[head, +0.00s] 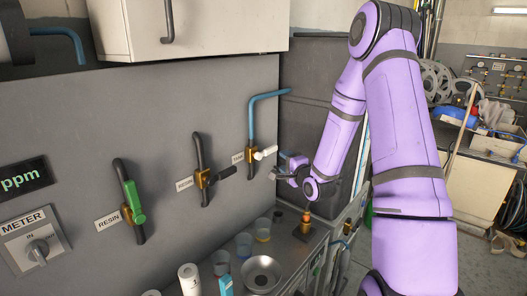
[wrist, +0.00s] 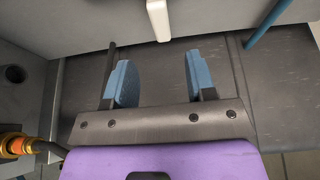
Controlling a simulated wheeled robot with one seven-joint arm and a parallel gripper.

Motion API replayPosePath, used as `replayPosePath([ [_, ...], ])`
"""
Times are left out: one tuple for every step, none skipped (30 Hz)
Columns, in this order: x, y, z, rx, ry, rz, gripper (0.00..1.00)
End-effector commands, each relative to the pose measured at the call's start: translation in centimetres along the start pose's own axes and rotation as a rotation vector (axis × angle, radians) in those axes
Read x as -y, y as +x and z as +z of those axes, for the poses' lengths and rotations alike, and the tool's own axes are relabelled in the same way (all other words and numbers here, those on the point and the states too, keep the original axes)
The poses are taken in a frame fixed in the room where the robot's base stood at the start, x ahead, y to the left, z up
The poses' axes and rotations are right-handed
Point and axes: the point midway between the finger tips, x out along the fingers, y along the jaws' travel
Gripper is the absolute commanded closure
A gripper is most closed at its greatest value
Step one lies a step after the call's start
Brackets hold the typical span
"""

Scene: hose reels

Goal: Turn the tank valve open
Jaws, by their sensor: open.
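The tank valve (head: 251,155) is brass on a pipe with a blue upper part, at the right end of the grey panel. Its white handle (head: 265,153) sticks out to the right, slightly tilted up. The handle also shows in the wrist view (wrist: 158,20) at the top middle, beyond the fingertips and lined up with the gap between them. My gripper (head: 277,172) is just right of and slightly below the handle. In the wrist view my gripper (wrist: 158,72) is open, with two blue fingers apart and nothing between them.
Cups (head: 263,229), a metal bowl (head: 261,274) and an orange-topped fitting (head: 306,217) stand on the counter below. A white cabinet (head: 205,28) hangs above.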

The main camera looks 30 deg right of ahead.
Motion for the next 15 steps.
replayPosePath([
  [-0.1, 0.1, -0.1, -0.001, 0.008, -0.006, 0.49],
  [-0.1, 0.2, -0.1, -0.001, 0.01, -0.009, 0.49],
  [-0.1, 0.5, -0.1, -0.001, 0.011, -0.011, 0.49],
  [-0.1, 0.7, -0.1, -0.001, 0.011, -0.011, 0.49],
  [-0.1, 1.0, -0.1, -0.001, 0.011, -0.011, 0.49],
  [-0.1, 1.5, -0.1, -0.001, 0.01, -0.01, 0.49],
  [-0.1, 1.9, -0.1, -0.001, 0.01, -0.011, 0.49],
  [0.0, 2.4, -0.1, -0.001, 0.01, -0.011, 0.49],
  [-0.1, 3.1, 0.0, 0.0, 0.01, -0.01, 0.49],
  [0.0, 3.6, -0.1, 0.0, 0.01, -0.011, 0.49],
  [0.0, 4.2, -0.1, 0.0, 0.01, -0.011, 0.49],
  [0.0, 4.9, -0.1, 0.0, 0.009, -0.011, 0.49],
  [0.0, 5.5, -0.1, 0.0, 0.009, -0.01, 0.49],
  [0.0, 6.0, -0.1, 0.0, 0.009, -0.011, 0.49],
  [0.0, 6.7, -0.1, -0.001, 0.009, -0.01, 0.49],
])
